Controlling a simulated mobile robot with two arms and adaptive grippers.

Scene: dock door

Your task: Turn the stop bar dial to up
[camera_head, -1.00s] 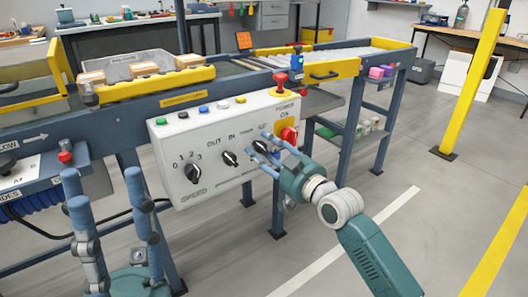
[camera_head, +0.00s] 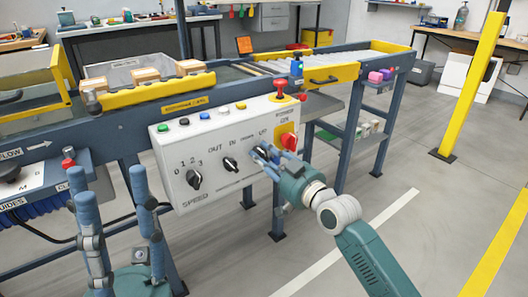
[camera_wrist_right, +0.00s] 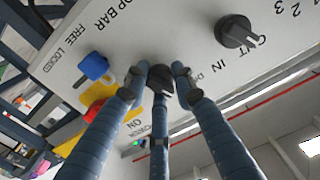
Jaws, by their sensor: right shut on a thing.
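The stop bar dial (camera_wrist_right: 162,80) is a black knob on the white control panel (camera_head: 225,190). In the right wrist view it sits between the fingertips of my right gripper (camera_wrist_right: 159,78), which is shut on it; the fingers hide much of the knob. The lettering around it is partly covered, so I cannot read its setting. In the head view my right gripper (camera_head: 266,155) reaches the panel from the lower right and covers most of the dial. My left gripper (camera_head: 112,192) is at the lower left, fingers upright and apart, empty, away from the panel.
The OUT/IN dial (camera_head: 230,164) and speed dial (camera_head: 194,180) are left of the held dial. To its right are a red switch on a yellow plate (camera_head: 286,138) and a red stop button (camera_head: 281,86). A blue knob (camera_wrist_right: 93,66) is close to the fingers. The conveyor (camera_head: 125,124) runs behind.

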